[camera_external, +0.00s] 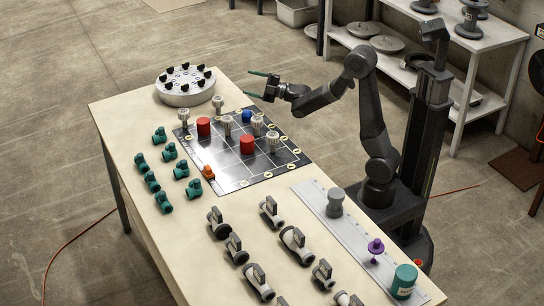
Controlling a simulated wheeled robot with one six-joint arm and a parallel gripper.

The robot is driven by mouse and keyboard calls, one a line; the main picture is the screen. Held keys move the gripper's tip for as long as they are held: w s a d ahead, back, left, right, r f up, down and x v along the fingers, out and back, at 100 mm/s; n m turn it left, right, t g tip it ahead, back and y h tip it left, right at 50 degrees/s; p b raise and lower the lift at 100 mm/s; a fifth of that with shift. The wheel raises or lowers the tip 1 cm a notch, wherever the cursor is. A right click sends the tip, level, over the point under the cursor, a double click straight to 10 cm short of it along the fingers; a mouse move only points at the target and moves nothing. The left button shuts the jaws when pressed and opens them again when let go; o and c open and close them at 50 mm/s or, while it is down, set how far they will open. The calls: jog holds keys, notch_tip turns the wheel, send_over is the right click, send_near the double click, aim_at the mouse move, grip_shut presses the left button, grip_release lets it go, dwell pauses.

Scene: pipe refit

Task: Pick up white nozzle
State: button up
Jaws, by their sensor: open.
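Several small pale pieces that look like white nozzles stand upright on and around the gridded board (236,174). One is at the board's left edge (184,117), one near the back edge (218,105), one in the middle (227,125), and two toward the right (257,124) and (272,141). I cannot tell them apart as to which one is named. My gripper (257,85) is open and empty. It points left, in the air above the board's back side, apart from every piece.
Red cylinders (203,127), a blue piece (247,116) and an orange piece (208,172) share the board. A round holder (186,90) stands behind. Teal valves (170,151) and grey valves (297,244) cover the left and front. A pale strip (352,229) lies at the right.

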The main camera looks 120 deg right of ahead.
jog(key=d+f+n+y+p, duration=0.1)
jog(key=f+n+y, duration=0.1)
jog(key=n, duration=0.5)
jog(key=s+d+f+n+y+p, duration=0.1)
jog(key=f+n+y, duration=0.1)
jog(key=n, duration=0.6)
jog(key=f+n+y+p, duration=0.1)
jog(key=f+n+y, duration=0.1)
jog(key=n, duration=0.6)
jog(key=shift+s+d+f+t, duration=0.2)
jog(key=shift+f, duration=0.2)
jog(key=shift+s+d+f+t, duration=0.15)
jog(key=shift+d+f+t, duration=0.05)
jog(key=shift+f, duration=0.15)
jog(key=shift+s+f+n+y, duration=0.15)
jog(key=shift+f+n+y, duration=0.4)
jog(key=shift+n, duration=0.35)
jog(key=shift+w, duration=0.2)
send_near(221, 99)
jog(key=w+d+f, duration=0.2)
jog(key=w+d, duration=0.1)
jog(key=shift+w+p, duration=0.35)
jog(key=shift+p, duration=0.05)
jog(key=w, duration=0.3)
jog(key=w+r, duration=0.1)
jog(key=shift+w+d, duration=0.3)
jog(key=shift+w+d+f, duration=0.1)
jog(key=shift+w+d, duration=0.1)
jog(key=shift+w, duration=0.25)
